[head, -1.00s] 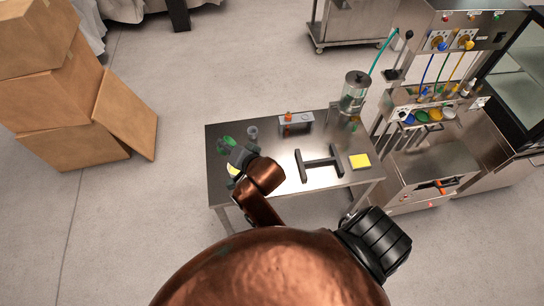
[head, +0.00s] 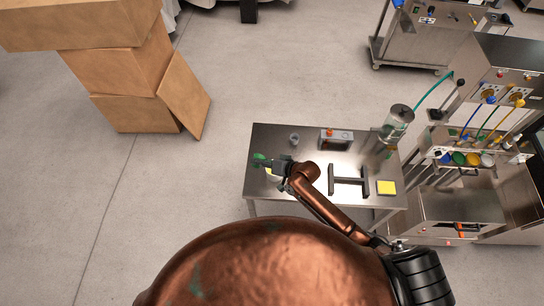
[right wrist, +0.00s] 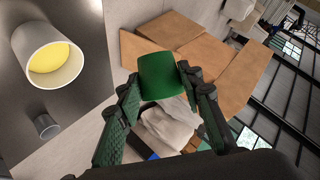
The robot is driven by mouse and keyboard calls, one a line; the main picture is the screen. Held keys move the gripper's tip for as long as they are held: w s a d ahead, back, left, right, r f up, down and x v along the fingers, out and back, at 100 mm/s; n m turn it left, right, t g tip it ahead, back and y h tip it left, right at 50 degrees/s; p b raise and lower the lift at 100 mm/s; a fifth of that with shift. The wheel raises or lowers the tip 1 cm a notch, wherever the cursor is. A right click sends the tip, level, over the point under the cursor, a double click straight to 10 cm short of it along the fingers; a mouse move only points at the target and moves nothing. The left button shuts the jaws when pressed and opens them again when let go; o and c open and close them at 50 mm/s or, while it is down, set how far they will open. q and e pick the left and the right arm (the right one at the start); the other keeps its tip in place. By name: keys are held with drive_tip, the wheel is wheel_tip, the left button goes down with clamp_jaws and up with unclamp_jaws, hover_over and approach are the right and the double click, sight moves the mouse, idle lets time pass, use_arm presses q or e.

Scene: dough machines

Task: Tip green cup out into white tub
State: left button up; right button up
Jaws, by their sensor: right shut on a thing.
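The green cup (head: 260,159) is in my right gripper (head: 269,163), over the left end of the steel table (head: 312,196). In the right wrist view the cup (right wrist: 161,76) sits between the two fingers of the gripper (right wrist: 160,88), which is shut on it. I see its green side; I cannot see into it. The white tub (right wrist: 52,58) stands upright on the table, with yellow stuff inside, apart from the cup. In the head view the tub (head: 273,171) is mostly hidden by the gripper. My left gripper is not in view.
A small grey cup (head: 294,139) stands behind the gripper. Cardboard boxes (head: 120,72) are stacked on the floor.

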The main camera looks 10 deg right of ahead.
drive_tip(key=d+f+p, duration=0.2)
drive_tip(key=d+f, duration=0.1)
drive_tip(key=d, duration=0.2)
use_arm(q)
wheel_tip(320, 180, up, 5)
drive_tip(key=p, duration=0.1)
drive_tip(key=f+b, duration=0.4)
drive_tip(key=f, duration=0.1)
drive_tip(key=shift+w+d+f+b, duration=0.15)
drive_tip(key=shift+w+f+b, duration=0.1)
drive_tip(key=shift+b, duration=0.15)
use_arm(e)
drive_tip(key=r+n+t+h, duration=0.1)
drive_tip(key=s+a+r+n+t+h, duration=0.1)
drive_tip(key=n, duration=0.1)
drive_tip(key=a+r+n+t+h, duration=0.1)
drive_tip(key=r+t, duration=0.1)
drive_tip(key=shift+s+a+n, duration=0.15)
drive_tip(key=shift+s+n, duration=0.25)
